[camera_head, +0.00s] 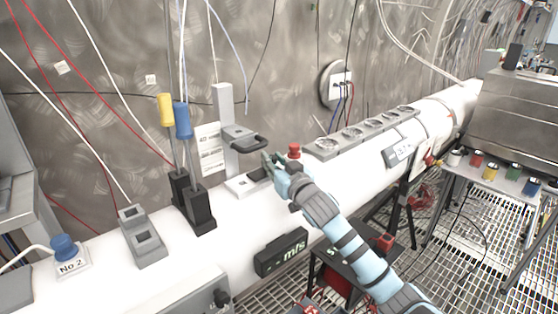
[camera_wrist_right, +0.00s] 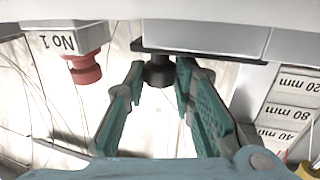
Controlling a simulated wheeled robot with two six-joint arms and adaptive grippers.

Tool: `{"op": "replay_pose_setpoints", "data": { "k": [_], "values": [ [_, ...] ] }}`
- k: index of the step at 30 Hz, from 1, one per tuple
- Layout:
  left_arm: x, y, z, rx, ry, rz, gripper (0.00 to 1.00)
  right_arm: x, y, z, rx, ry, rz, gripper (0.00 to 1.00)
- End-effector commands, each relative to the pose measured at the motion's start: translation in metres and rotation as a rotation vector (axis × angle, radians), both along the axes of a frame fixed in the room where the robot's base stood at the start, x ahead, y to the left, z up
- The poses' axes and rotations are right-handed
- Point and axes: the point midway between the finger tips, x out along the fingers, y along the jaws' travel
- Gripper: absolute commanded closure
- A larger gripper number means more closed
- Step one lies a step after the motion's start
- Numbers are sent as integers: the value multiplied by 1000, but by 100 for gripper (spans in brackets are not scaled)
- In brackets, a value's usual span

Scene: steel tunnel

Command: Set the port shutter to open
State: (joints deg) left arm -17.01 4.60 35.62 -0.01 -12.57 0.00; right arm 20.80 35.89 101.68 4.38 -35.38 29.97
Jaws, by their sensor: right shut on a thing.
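My right gripper (camera_head: 271,162) is at the low grey and white fixture (camera_head: 242,187) on top of the white pipe, at the foot of an upright grey post. In the right wrist view the two teal fingers (camera_wrist_right: 159,85) are closed around a small black knob (camera_wrist_right: 159,73). The knob sticks out from a grey block (camera_wrist_right: 215,38) with a dark plate. I take this knob to be the handle of the port shutter; no open or closed mark is readable. The fingers and arm partly hide the fixture in the head view. My left gripper is not in view.
A red button (camera_head: 294,151) stands close beside the right gripper; it shows with its "No 1" label in the wrist view (camera_wrist_right: 84,69). Yellow (camera_head: 166,110) and blue (camera_head: 183,121) handled levers stand to the left.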

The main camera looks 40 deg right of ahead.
Motion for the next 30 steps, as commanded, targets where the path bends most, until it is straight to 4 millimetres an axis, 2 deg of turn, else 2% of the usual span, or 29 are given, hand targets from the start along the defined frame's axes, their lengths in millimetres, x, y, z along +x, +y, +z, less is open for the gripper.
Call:
{"op": "replay_pose_setpoints", "data": {
  "k": [6, 7, 11, 19, 22, 26, 30],
  "values": [
    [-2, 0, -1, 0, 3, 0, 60, 1, -2, 2, -9, -2, -4, 100],
    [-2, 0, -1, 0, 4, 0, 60, 1, -2, 2, -9, -3, -4, 75],
    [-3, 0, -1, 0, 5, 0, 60, 1, -2, 2, -8, -3, -4, 56],
    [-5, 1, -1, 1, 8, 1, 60, 1, 0, 1, -6, -2, -2, 56],
    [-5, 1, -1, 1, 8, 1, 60, -6, 0, 0, -8, 0, -3, 56],
    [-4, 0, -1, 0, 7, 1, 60, -32, 6, 0, -12, 1, -1, 56],
    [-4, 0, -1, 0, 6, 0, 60, -73, 12, -1, -18, 5, -3, 56]
  ]
}}
